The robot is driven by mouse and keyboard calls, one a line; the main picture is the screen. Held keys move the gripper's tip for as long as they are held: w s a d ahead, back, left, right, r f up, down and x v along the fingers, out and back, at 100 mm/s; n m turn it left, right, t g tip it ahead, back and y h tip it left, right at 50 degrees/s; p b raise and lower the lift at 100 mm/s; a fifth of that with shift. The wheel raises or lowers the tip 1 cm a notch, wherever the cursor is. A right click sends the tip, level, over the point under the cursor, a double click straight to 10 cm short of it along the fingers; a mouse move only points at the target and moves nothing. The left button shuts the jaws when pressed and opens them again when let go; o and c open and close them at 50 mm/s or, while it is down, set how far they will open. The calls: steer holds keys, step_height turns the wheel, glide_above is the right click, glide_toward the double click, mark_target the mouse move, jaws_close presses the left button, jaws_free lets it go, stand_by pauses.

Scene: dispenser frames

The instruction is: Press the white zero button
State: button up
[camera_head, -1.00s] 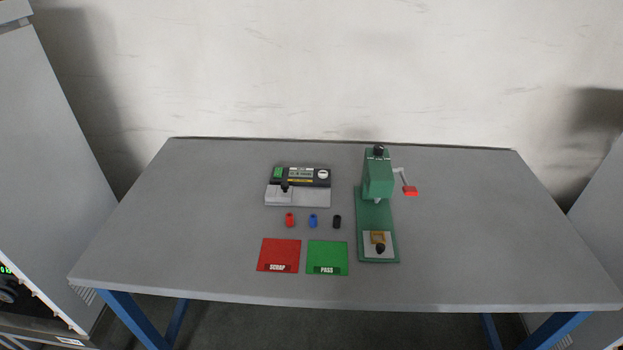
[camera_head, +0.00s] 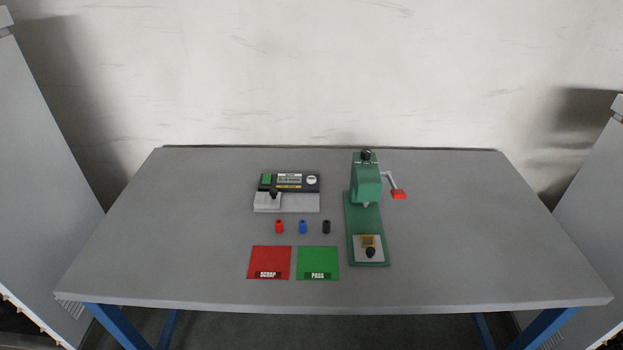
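The white zero button (camera_head: 312,180) is a small round white disc at the right end of the black panel of a measuring device (camera_head: 290,201). The display text is too small to read. My gripper is not in view, and nothing covers the white button.
A green press (camera_head: 365,210) with a red-ended lever (camera_head: 399,194) stands right of the device. Red (camera_head: 279,227), blue (camera_head: 303,227) and black (camera_head: 326,227) pieces lie in front. A red SCRAP pad (camera_head: 269,259) and green PASS pad (camera_head: 318,259) lie nearer. Both table sides are clear.

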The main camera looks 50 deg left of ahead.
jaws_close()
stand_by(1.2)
